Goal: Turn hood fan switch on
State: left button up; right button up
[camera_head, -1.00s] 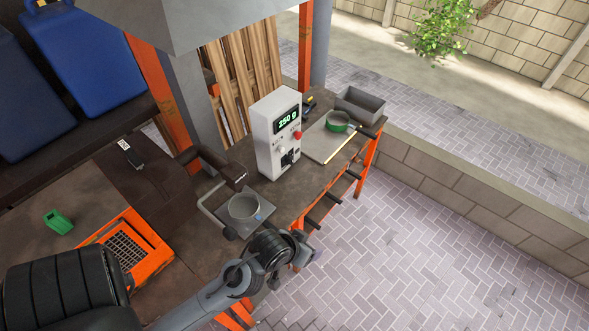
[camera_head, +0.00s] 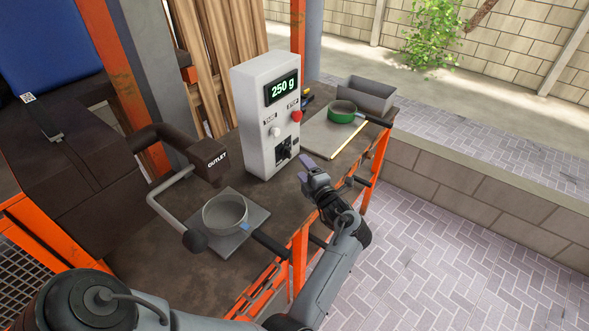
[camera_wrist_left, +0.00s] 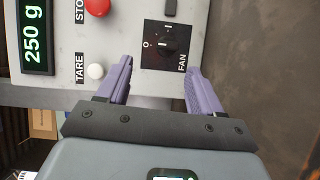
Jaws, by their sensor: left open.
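The fan switch is a black rotary knob on a black plate (camera_head: 284,152), low on the front of a white control box (camera_head: 254,112). In the left wrist view the knob (camera_wrist_left: 172,42) sits beside the label FAN, with O and I marks; its exact setting is hard to tell. My left gripper (camera_head: 305,170) has purple fingers and is open and empty. It is to the right of the knob in the head view, apart from it. In the wrist view its fingertips (camera_wrist_left: 160,66) lie either side of the knob's plate. My right gripper is not in view.
The box also carries a red button (camera_head: 297,116), a white button (camera_head: 275,132) and a display reading 250 g. A metal pan (camera_head: 225,212) stands on a plate below the OUTLET spout (camera_head: 205,165). A green tape roll (camera_head: 341,112) and grey bin (camera_head: 371,95) are farther back.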

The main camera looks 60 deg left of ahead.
aim_at(290, 155)
pick_arm(q)
jog(key=shift+w+d+f+n+g+b, duration=0.15)
jog(key=shift+f+n+g+b, duration=0.2)
jog(key=shift+f+n, duration=0.1)
jog(key=shift+w+d+f+n+g+b, duration=0.15)
jog(key=shift+f+n+g+b, duration=0.1)
jog(key=shift+f+n+b, duration=0.15)
jog(key=a, duration=1)
jog(key=shift+w+a, duration=0.15)
jog(key=shift+a, duration=0.05)
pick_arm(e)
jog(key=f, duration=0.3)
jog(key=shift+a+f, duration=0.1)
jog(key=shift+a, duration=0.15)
pick_arm(q)
jog(key=c, duration=1.1)
jog(key=shift+o, duration=0.2)
jog(key=shift+r, duration=0.1)
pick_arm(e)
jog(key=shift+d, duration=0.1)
